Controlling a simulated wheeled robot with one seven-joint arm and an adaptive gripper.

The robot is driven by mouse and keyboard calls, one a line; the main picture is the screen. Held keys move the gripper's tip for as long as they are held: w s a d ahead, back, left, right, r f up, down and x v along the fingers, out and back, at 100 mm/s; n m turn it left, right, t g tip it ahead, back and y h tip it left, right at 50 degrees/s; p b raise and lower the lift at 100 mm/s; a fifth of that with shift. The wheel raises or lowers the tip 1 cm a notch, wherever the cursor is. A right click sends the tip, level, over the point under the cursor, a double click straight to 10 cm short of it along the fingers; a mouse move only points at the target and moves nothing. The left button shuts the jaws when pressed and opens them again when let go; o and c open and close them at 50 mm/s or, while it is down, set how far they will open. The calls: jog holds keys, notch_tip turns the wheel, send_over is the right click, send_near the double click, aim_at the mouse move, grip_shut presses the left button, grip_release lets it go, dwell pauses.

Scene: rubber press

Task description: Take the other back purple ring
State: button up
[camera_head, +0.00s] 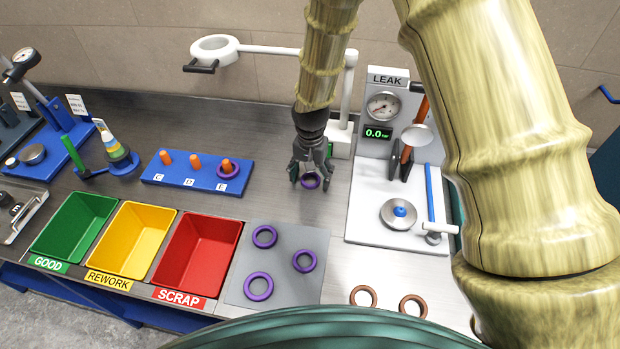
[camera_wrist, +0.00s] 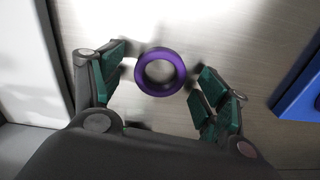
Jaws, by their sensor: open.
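My gripper (camera_head: 310,178) is open, pointing down over the bare steel bench between the peg board and the leak tester. A purple ring (camera_wrist: 160,90) lies between its spread fingers in the wrist view, with gaps on both sides. The same ring (camera_head: 311,187) shows at the fingertips in the head view; I cannot tell whether it rests on the bench. Three more purple rings are on the grey plate (camera_head: 285,239): one back left (camera_head: 256,242), one at right (camera_head: 296,265) and one in front (camera_head: 249,291).
Green, yellow and red bins (camera_head: 206,226) stand left of the plate. The leak tester (camera_head: 362,225) is close at right. Two brown rings (camera_head: 352,297) lie at the front.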

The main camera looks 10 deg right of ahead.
jog(key=c, duration=1)
jog(key=shift+o, duration=0.2)
jog(key=shift+r, duration=0.15)
